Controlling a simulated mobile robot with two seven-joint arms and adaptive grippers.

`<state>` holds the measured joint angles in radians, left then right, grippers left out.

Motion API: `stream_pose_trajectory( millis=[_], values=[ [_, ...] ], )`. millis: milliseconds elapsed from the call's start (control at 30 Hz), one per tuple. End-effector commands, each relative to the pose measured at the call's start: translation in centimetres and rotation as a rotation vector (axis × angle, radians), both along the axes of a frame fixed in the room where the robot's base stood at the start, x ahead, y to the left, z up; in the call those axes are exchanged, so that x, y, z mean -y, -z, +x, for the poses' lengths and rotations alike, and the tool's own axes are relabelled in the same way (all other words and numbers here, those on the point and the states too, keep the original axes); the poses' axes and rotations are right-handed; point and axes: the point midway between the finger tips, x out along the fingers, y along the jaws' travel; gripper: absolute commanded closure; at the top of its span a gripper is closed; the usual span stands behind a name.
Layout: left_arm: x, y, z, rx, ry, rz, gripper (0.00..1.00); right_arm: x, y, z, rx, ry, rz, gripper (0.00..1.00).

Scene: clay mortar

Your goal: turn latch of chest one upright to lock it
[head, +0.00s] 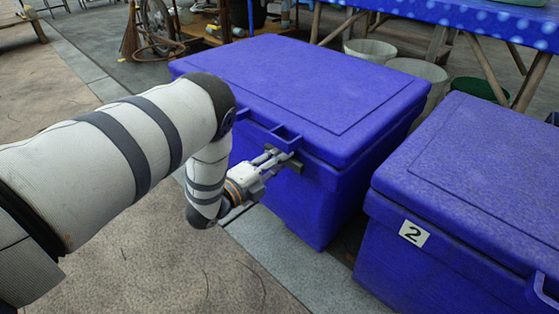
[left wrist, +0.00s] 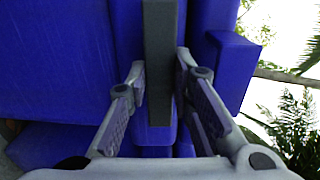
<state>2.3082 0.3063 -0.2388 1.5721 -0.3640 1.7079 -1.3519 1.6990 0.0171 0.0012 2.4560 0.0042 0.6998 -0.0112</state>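Chest one (head: 300,85) is a blue chest with its lid down, in the middle of the head view; no number shows on it. Its latch (head: 297,165) is a small dark grey bar on the front below the lid rim, partly hidden by my left gripper (head: 279,160). In the left wrist view the latch (left wrist: 161,60) is a dark bar running up and down the picture, parallel to the chest's blue edges. The fingers of my left gripper (left wrist: 161,82) lie along both sides of it and appear to touch it. My right gripper is not in view.
A second blue chest (head: 470,180) with a label "2" stands close at the right, with a narrow gap between. A blue-covered table (head: 460,15) and buckets (head: 418,70) stand behind. The paved floor (head: 150,270) in front is free.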

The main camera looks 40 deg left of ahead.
Motion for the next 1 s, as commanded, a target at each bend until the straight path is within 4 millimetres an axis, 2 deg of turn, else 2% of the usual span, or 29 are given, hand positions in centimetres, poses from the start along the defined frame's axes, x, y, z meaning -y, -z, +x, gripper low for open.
stream_pose_trajectory(
  millis=[467,1000],
  values=[
    [0.0,-0.2,0.0,-0.003,0.0,-0.07,1.0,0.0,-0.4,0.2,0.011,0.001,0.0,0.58],
    [0.0,-0.3,0.0,-0.039,0.002,-0.534,1.0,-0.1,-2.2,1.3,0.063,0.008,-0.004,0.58]
  ],
)
